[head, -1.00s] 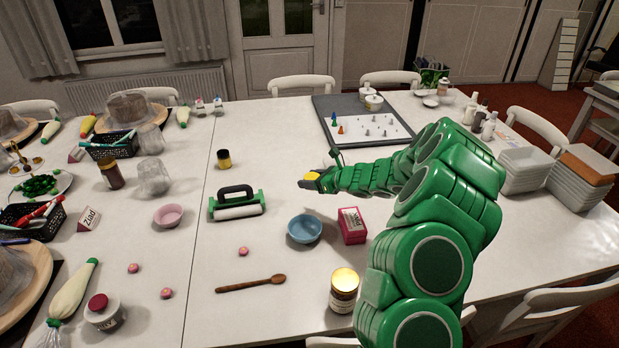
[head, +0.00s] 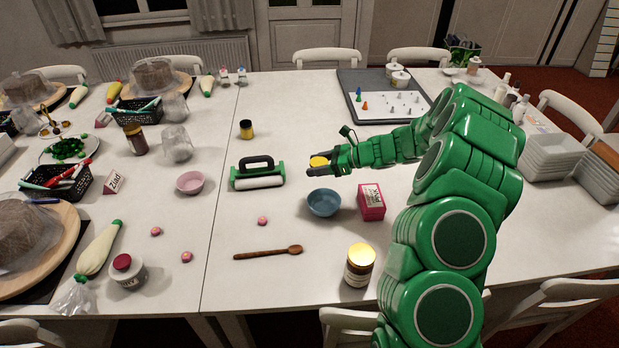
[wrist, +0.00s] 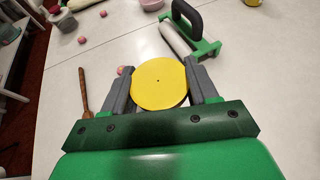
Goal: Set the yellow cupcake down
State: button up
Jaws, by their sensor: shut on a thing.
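The yellow cupcake (wrist: 160,84) shows in the wrist view as a round yellow top with a small dark dot in its middle. My gripper (wrist: 160,80) is shut on it, with one grey finger on each side. In the head view the cupcake (head: 318,161) shows at the tip of my gripper (head: 319,168), just behind the blue bowl. It appears held above the white table (head: 330,270); the exact height cannot be told. Its lower part is mostly hidden.
A blue bowl (head: 324,203) and a pink box (head: 371,202) stand in front of my gripper. A green roller (head: 257,175) lies to the left. A wooden spoon (head: 268,253), small pink pieces (head: 262,221) and a jar (head: 358,265) are nearer.

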jog(key=shift+s+a+f+n+g, duration=0.15)
jog(key=shift+s+a+n+g, duration=0.1)
jog(key=shift+s+n+g, duration=0.2)
jog(key=shift+a+f, duration=0.1)
jog(key=shift+f, duration=0.05)
jog(key=w+f, duration=0.2)
jog(key=w, duration=0.1)
jog(key=w+f, duration=0.2)
jog(key=w, duration=0.2)
jog(key=w+a+f, duration=0.1)
jog(key=w+f, duration=0.1)
jog(key=w, duration=0.1)
jog(key=shift+w+f, duration=0.1)
jog(key=shift+w, duration=0.15)
jog(key=shift+w+a+f, duration=0.1)
jog(key=shift+w+f, duration=1.1)
jog(key=shift+f, duration=0.15)
jog(key=shift+f, duration=0.1)
jog(key=shift+w+f, duration=0.3)
jog(key=shift+f, duration=1.5)
jog(key=shift+f, duration=0.15)
